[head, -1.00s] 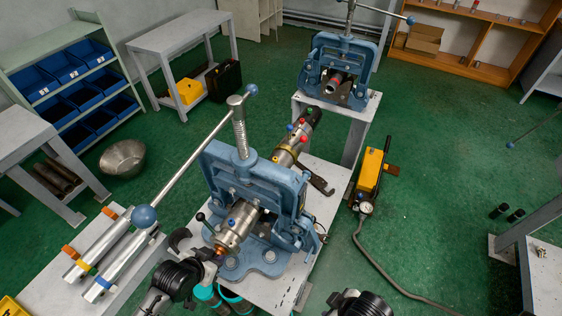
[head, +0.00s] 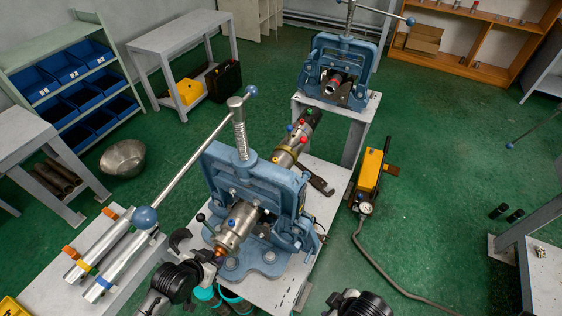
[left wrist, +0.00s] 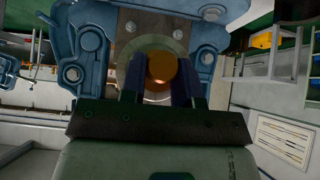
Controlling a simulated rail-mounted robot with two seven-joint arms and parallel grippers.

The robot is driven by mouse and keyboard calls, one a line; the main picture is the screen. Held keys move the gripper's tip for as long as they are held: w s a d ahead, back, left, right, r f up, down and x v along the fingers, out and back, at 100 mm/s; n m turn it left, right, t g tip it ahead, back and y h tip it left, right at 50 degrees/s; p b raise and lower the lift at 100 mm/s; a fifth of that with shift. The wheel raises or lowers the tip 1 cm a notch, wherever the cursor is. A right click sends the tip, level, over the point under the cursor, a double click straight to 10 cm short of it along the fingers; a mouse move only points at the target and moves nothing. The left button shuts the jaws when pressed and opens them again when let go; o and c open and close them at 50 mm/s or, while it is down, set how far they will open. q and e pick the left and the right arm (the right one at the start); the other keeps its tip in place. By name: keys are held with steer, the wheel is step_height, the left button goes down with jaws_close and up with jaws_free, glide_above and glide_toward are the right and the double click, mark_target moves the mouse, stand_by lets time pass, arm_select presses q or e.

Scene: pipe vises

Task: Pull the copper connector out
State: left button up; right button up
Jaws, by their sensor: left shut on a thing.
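The copper connector (head: 219,253) is a small orange-brown piece at the near end of the silver metal cylinder (head: 237,227), which is held in the near blue vise (head: 255,180). My left gripper (head: 210,257) is at the connector from the lower left. In the left wrist view, the connector's round copper face (left wrist: 162,68) lies between the two dark fingers (left wrist: 157,82), which are shut on it. It is in line with the cylinder's round end behind it, and I cannot tell whether a gap exists. My right gripper is not in view; only part of my right arm shows at the bottom.
A second blue vise (head: 338,70) stands behind on a grey stand. A yellow pump (head: 370,170) with a hose is on the floor to the right. Two silver tubes (head: 112,250) lie on the left bench. A long vise handle (head: 190,155) slants above the left side.

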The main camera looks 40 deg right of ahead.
arm_select(q)
steer(key=shift+s+a+p, duration=0.25)
steer(key=shift+a+p, duration=0.2)
steer(key=shift+a, duration=0.05)
steer(key=shift+s+a+p, duration=0.35)
steer(key=shift+a+p, duration=0.05)
steer(key=shift+a, duration=0.25)
steer(key=shift+s+a+p, duration=0.3)
steer(key=shift+a+p, duration=0.15)
steer(key=shift+a, duration=0.25)
steer(key=shift+s+a+p, duration=0.35)
steer(key=shift+a+p, duration=0.05)
steer(key=shift+a, duration=0.25)
steer(key=shift+r, duration=0.1)
